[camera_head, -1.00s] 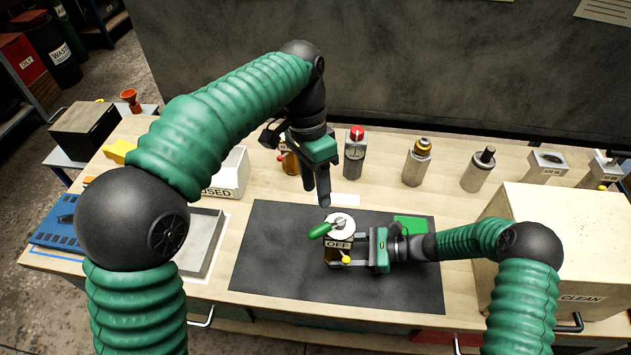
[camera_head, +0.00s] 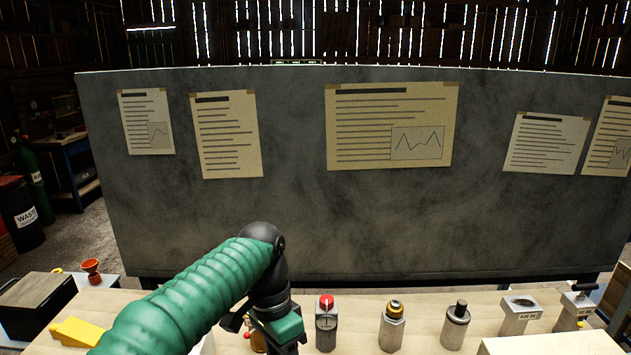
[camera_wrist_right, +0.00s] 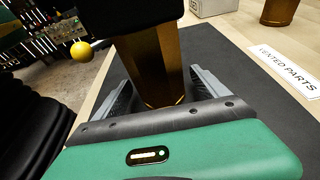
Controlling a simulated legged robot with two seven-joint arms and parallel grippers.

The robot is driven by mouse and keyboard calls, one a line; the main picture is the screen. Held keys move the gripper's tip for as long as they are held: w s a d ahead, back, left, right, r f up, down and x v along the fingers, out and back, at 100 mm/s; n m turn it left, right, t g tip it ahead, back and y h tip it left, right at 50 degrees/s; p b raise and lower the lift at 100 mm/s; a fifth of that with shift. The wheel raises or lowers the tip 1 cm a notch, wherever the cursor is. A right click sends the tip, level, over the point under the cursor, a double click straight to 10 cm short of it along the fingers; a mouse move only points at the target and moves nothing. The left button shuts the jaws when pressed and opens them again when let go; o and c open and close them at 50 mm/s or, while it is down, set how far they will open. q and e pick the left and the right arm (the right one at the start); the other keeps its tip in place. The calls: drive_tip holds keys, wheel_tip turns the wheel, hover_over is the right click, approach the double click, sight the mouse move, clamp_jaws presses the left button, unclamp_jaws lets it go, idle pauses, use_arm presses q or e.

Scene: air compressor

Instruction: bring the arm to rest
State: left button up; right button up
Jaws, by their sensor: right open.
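My left arm reaches up over the bench in the head view. Its gripper (camera_head: 277,328) points down at the bottom edge, with the fingertips cut off, so I cannot tell its opening. My right gripper (camera_wrist_right: 163,92) shows only in the right wrist view. It is open, with one grey finger on each side of a brass-coloured body (camera_wrist_right: 152,62) that stands on the dark mat (camera_wrist_right: 235,88). A black part covers the top of this body. A yellow ball (camera_wrist_right: 82,51) sits at its left.
A red-topped fitting (camera_head: 326,325), a brass-topped fitting (camera_head: 393,325) and a black-topped fitting (camera_head: 456,325) stand along the bench. A grey board (camera_head: 300,220) with papers rises behind. A "VENTED PARTS" label (camera_wrist_right: 285,68) lies on the bench.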

drive_tip(key=v, duration=0.7)
drive_tip(key=s+n+h, duration=0.1)
drive_tip(key=s, duration=0.1)
drive_tip(key=s+d+n+g+h, duration=0.1)
drive_tip(key=s+n+h, duration=0.1)
drive_tip(key=s+r+n+g+h+p, duration=0.1)
drive_tip(key=shift+s+d+r+n+h, duration=0.15)
drive_tip(key=shift+s+d+n+h, duration=0.2)
drive_tip(key=shift+s+n+h, duration=0.05)
drive_tip(key=s+d+n+h, duration=0.1)
drive_tip(key=s+d+r+n+h, duration=0.1)
drive_tip(key=s+n+h, duration=0.1)
drive_tip(key=shift+s+d+r+p, duration=0.1)
drive_tip(key=shift+d+r+p, duration=0.15)
drive_tip(key=shift+p, duration=0.05)
use_arm(q)
drive_tip(key=s+a+f+n+t+y+p, duration=0.1)
drive_tip(key=s+a+f+n+t, duration=0.3)
drive_tip(key=s+a+f+n, duration=0.6)
drive_tip(key=shift+s+a+f, duration=2.05)
drive_tip(key=shift+a+f, duration=0.1)
drive_tip(key=shift+f, duration=0.6)
use_arm(e)
drive_tip(key=s+d+r+n+t+h, duration=0.4)
drive_tip(key=s+d+r+n+h, duration=0.2)
drive_tip(key=n, duration=0.4)
drive_tip(key=shift+d+r+t+h, duration=0.35)
drive_tip(key=shift+d+r, duration=0.25)
drive_tip(key=shift+r, duration=0.8)
